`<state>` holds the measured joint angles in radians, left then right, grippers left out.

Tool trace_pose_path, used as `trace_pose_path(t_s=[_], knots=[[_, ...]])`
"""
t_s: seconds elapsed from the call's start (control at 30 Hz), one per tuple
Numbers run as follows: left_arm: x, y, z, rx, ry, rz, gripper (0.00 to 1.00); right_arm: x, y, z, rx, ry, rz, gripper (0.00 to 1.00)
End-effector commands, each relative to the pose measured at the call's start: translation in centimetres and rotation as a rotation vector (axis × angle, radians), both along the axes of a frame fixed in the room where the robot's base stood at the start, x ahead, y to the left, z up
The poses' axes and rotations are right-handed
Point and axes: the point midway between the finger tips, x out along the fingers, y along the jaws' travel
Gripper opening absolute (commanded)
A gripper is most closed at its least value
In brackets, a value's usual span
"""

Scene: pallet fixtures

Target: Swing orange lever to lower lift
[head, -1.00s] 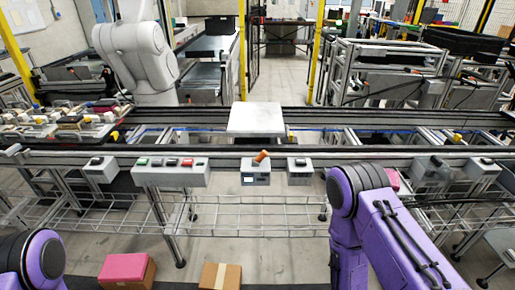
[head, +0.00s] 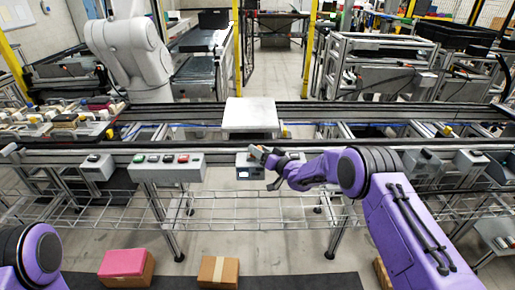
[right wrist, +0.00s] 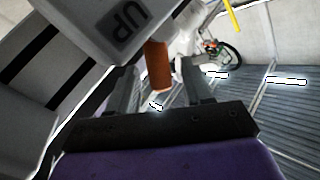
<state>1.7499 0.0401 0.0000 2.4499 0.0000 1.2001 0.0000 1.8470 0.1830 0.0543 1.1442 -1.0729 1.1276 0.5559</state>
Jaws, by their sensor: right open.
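The orange lever (right wrist: 158,66) shows in the right wrist view, standing out from a pale grey box marked "UP" (right wrist: 127,30). In the head view it is mostly hidden by my right gripper (head: 260,154), which is at the front of the grey control box (head: 243,173) with a small display. My right gripper is open, and in the wrist view the lever appears between its two fingers; I cannot tell whether they touch it. The lift's pale plate (head: 250,113) sits above the conveyor rails behind the box. My left gripper is out of view.
A grey button box (head: 167,168) is on the rail to the left, with a smaller switch box (head: 96,167) beyond it. More switch boxes (head: 471,165) are on the right. A pink-topped box (head: 126,267) and a cardboard box (head: 218,271) are on the floor.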

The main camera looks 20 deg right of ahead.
Motion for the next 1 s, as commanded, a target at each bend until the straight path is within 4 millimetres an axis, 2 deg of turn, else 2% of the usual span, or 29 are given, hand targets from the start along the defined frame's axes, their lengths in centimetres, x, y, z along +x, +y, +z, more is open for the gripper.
trace_pose_path(t_s=[0.13,0.4,0.47,0.5,0.57,1.0], knots=[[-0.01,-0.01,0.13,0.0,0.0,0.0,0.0,0.96,0.54,-0.07,0.0,0.001,0.0,0.5],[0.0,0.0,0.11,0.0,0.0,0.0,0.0,1.1,0.59,-0.07,0.001,0.001,-0.001,0.5],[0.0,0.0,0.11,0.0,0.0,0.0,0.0,1.09,0.59,-0.07,0.001,0.001,-0.001,0.3],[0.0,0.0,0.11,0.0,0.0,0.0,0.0,1.09,0.59,-0.07,0.001,0.001,-0.001,0.17],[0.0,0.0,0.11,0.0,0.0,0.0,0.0,1.09,0.59,-0.07,0.001,0.001,-0.001,0.0],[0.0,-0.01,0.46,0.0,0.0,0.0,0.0,1.17,0.9,0.28,-0.073,0.022,0.0,0.0]])
